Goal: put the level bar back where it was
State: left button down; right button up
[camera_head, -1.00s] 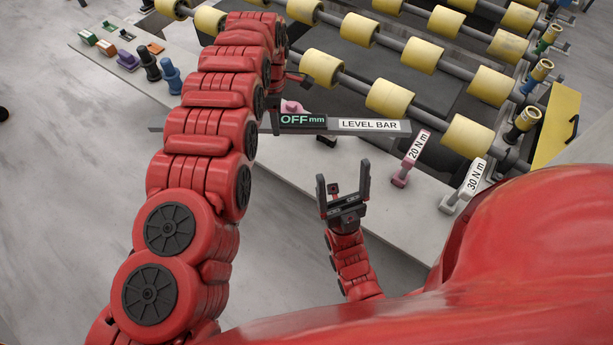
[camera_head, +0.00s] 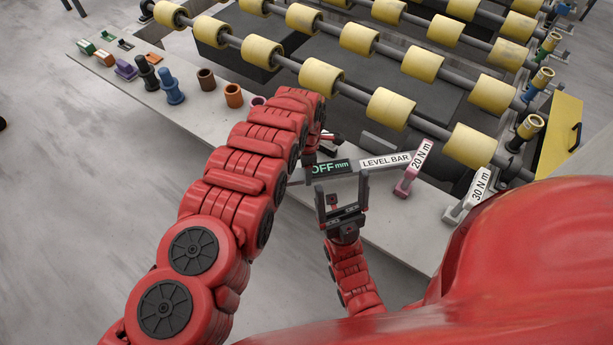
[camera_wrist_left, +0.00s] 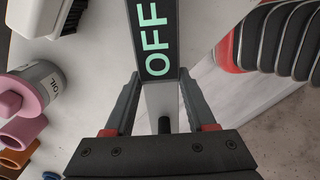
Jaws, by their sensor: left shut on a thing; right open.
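The level bar (camera_head: 385,162) is a grey bar with a white label and a dark display reading OFF mm. My left gripper (camera_wrist_left: 161,100) is shut on it; in the left wrist view the bar (camera_wrist_left: 158,95) runs between the two fingers, with the display beyond them. In the head view my left arm hides the bar's left end and most of that gripper. The bar is tilted in the picture, its right end higher, close to the pink 20 N m tool. I cannot tell whether it touches the slab (camera_head: 400,232). My right gripper (camera_head: 342,196) is open and empty, in front of the bar.
The pink 20 N m tool (camera_head: 413,168) and the grey 30 N m tool (camera_head: 468,194) stand at right. Yellow rollers (camera_head: 390,108) lie behind. Brown cups (camera_head: 233,95), blue and dark pegs and small blocks stand at left. An oil bottle (camera_wrist_left: 38,88) and brush show in the left wrist view.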

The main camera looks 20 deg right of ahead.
pick_arm(q)
jog(key=shift+f, duration=0.75)
jog(key=shift+f+b, duration=0.5)
jog(key=shift+f, duration=0.85)
jog(key=shift+f, duration=0.15)
jog(key=shift+c, duration=1.1)
grip_release()
jog(key=shift+r+p, duration=0.95)
jog(key=shift+r, duration=0.95)
jog(key=shift+r+b, duration=0.3)
jog(key=shift+r, duration=0.05)
notch_tip(320, 180, up, 8)
jog(key=shift+f+b, duration=0.1)
jog(key=shift+b, duration=0.8)
